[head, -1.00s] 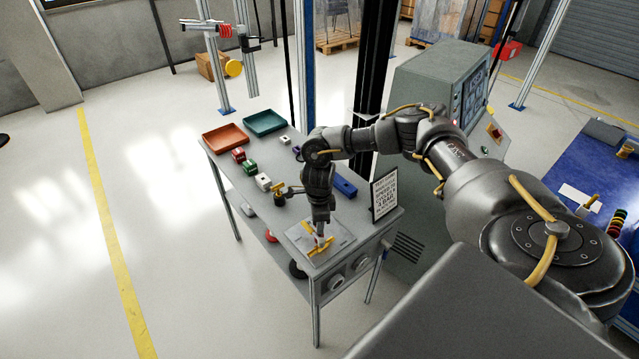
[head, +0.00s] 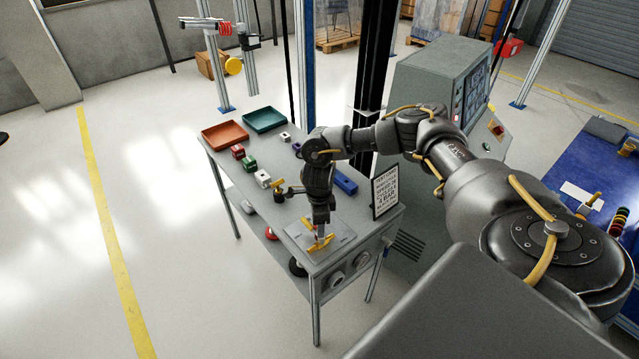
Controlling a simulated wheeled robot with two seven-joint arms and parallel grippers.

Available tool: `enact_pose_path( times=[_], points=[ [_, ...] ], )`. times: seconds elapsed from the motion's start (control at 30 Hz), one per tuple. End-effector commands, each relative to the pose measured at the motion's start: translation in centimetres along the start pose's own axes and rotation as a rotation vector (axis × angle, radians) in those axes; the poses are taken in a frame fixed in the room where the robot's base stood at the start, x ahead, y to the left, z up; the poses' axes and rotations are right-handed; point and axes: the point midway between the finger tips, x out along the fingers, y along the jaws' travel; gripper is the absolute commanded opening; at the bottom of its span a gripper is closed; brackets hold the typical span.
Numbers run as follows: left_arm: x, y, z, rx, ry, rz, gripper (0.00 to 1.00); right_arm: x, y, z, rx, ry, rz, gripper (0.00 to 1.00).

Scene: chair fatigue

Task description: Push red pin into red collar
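My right gripper (head: 318,240), at the end of the arm from the right, points down over a flat grey plate (head: 338,240) at the near end of the grey table. Its yellow fingers are small, and I cannot tell whether they are open or hold anything. A small red block (head: 238,151) stands on the table near the trays. I cannot make out for certain which part is the red pin or the red collar. My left gripper is not in view.
The grey table (head: 222,158) carries an orange tray (head: 225,135), a teal tray (head: 265,120), green (head: 249,164) and white (head: 263,179) blocks, a blue bar (head: 345,183) and a sign (head: 385,192). A grey console (head: 430,85) stands behind. The floor to the left is clear.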

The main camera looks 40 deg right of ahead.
Motion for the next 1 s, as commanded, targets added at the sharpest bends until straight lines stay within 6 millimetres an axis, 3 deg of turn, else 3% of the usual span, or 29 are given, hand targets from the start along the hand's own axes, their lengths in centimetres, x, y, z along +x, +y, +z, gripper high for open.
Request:
enact_pose_path(
  times=[0.27, 0.7, 1.0],
  points=[
    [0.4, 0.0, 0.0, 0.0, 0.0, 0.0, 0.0, -0.9, -0.1, 0.0, 0.0, -0.002, -0.001, 0.53],
    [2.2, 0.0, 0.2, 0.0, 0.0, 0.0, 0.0, -9.1, -0.1, 0.0, -0.001, -0.002, -0.004, 0.53],
    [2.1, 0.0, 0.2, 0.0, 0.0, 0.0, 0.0, -10.8, 0.0, 0.0, 0.0, 0.001, 0.0, 0.53]
  ],
)
